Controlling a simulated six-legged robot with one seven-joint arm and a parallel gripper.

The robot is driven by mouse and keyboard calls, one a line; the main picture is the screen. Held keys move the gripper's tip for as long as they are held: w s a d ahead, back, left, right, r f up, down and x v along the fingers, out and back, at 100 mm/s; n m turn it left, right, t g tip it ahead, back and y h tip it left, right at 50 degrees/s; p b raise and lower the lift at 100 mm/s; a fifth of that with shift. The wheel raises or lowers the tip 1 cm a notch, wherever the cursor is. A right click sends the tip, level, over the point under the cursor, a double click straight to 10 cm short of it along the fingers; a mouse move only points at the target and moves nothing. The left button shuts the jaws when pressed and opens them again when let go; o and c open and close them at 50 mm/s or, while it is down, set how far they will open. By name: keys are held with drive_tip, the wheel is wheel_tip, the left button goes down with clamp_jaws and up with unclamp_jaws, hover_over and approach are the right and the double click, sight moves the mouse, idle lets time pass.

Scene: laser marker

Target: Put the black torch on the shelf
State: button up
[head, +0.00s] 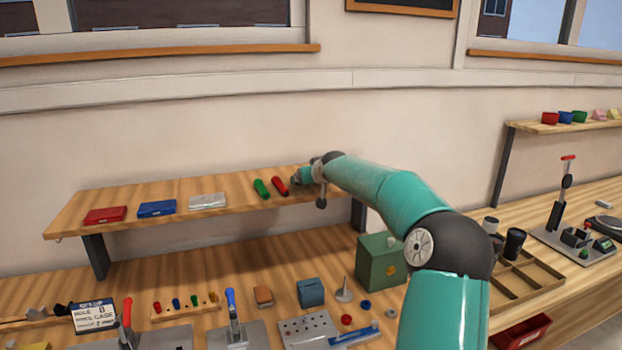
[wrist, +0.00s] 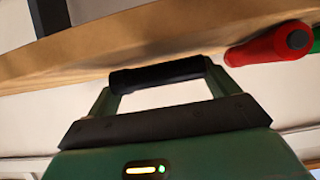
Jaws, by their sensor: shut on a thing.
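My gripper (head: 298,181) is at the right part of the wooden upper shelf (head: 230,208), just right of the red torch (head: 279,185). In the wrist view, its two fingers are shut on the black torch (wrist: 158,75), which lies crosswise between the fingertips. The torch is right at the shelf board (wrist: 60,60); I cannot tell whether it touches the board. In the head view, my gripper and arm mostly hide the black torch. The red torch also shows beside the gripper in the wrist view (wrist: 268,47).
A green torch (head: 261,188) lies left of the red one. Silver (head: 207,201), blue (head: 157,208) and red (head: 105,215) boxes sit further left on the shelf. Below, the bench holds a green box (head: 378,262) and several small items.

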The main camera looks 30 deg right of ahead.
drive_tip(key=shift+f, duration=0.1)
drive_tip(key=o, duration=0.8)
drive_tip(key=shift+f, duration=0.1)
drive_tip(key=shift+r, duration=0.25)
drive_tip(key=v, duration=1.2)
drive_tip(key=shift+a, duration=0.1)
